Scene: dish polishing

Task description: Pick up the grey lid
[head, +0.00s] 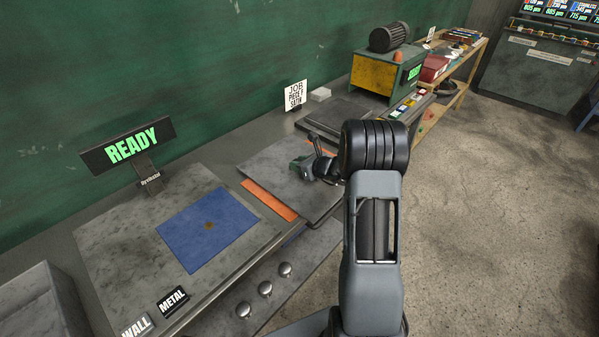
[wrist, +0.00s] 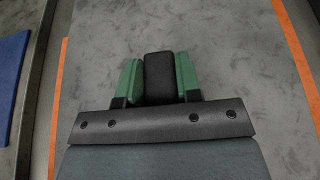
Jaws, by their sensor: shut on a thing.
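My gripper (wrist: 158,80) has green fingers and is shut on a dark, block-like thing (wrist: 160,66), seen between them in the wrist view. I cannot tell from its visible part whether this is the grey lid. In the head view my gripper (head: 301,168) is over the grey work surface (head: 270,165) with orange strips, and the held thing is too small or hidden to make out. I see nothing else that is clearly a grey lid.
A blue mat (head: 190,240) lies on the bench at left, by a READY display (head: 127,147). A small sign (head: 295,95) stands by the wall. A yellow-and-green machine (head: 375,75) with a motor stands further back. Open floor (head: 490,200) lies to the right.

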